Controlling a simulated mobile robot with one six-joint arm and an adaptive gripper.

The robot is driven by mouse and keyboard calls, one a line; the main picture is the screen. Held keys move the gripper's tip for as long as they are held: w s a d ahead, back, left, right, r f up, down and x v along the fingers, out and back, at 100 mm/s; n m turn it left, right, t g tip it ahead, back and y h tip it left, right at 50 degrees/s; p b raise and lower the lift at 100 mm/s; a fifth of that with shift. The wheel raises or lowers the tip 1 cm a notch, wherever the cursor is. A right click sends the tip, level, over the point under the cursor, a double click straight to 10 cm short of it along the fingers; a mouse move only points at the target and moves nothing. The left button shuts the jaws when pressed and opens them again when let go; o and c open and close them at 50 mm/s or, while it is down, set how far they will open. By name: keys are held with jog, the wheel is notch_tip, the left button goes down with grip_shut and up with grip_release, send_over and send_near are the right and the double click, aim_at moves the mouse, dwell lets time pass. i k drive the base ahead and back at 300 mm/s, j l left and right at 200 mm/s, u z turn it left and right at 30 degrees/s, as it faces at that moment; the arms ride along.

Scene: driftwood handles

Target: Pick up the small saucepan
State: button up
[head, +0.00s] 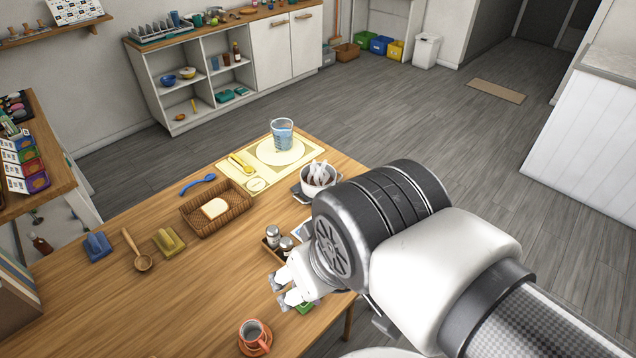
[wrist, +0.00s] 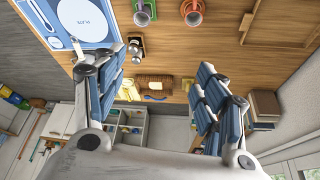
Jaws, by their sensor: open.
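No thing is plainly a small saucepan. The nearest match in the head view is a pale round pot (head: 318,178) near the table's right edge, with whitish, packet-like pieces standing in it. A dark flat part shows at its lower left; I cannot tell whether it is a handle or a stand. My gripper (head: 280,291) is above the table's near right part, closer to the camera than the pot and apart from it. In the wrist view my gripper (wrist: 160,62) is open, with nothing between its fingers. I cannot make out the pot there.
Shakers (head: 273,236) stand beside my gripper. An orange cup (head: 255,335) is at the near edge. A wicker basket (head: 232,220) holds bread. The table's left front (head: 130,310) is clear.

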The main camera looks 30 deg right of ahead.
aim_at(311, 189)
jog(key=l+u, duration=0.35)
jog(key=l, duration=0.5)
jog(key=l+u, duration=0.35)
jog(key=l, duration=0.5)
jog(key=k+l+u, duration=0.1)
jog(key=l+u, duration=0.25)
jog(key=l, duration=0.45)
